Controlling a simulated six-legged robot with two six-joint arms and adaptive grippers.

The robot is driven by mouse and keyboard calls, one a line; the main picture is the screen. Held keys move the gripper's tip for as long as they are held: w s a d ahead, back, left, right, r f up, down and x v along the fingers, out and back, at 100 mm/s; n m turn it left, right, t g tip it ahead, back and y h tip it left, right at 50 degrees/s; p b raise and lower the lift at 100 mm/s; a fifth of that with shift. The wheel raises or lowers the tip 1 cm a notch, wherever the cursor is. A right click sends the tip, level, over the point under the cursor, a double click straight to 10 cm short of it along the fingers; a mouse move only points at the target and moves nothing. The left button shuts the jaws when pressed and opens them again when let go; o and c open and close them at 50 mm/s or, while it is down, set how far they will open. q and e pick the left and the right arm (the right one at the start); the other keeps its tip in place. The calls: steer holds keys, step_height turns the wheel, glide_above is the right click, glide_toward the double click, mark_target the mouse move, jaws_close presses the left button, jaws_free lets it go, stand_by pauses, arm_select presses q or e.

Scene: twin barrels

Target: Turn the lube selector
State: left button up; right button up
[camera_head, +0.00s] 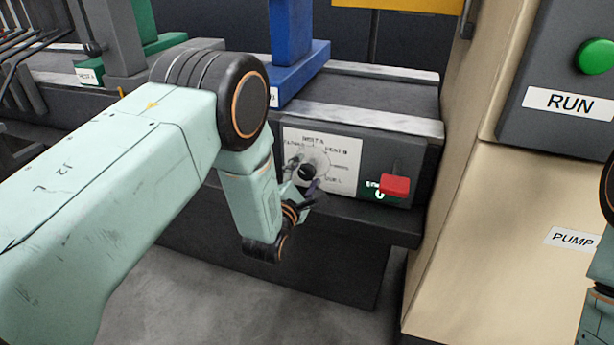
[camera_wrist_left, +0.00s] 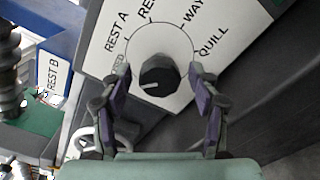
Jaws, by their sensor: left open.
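The lube selector (camera_wrist_left: 158,77) is a dark round knob with a white pointer line, on a white dial plate. In the left wrist view its pointer faces left, toward a small, partly hidden label. Labels REST A, WAY and QUILL stand around the dial. In the head view the knob (camera_head: 306,171) sits on the white panel (camera_head: 345,151). My left gripper (camera_head: 311,190) is at the panel, in front of the knob. In the left wrist view its open fingers (camera_wrist_left: 160,84) stand on either side of the knob, with gaps showing. My right gripper is out of view.
A red switch (camera_head: 394,186) is right of the dial panel. A blue block (camera_head: 292,60) stands above it on the bed. A beige cabinet with a green RUN button (camera_head: 596,57) rises at the right. The floor (camera_head: 215,305) below is clear.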

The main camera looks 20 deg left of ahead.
arm_select(q)
steer(key=shift+w+d+r, duration=0.1)
steer(key=shift+w+d, duration=0.05)
steer(key=shift+w, duration=0.35)
steer(key=c, duration=1.2)
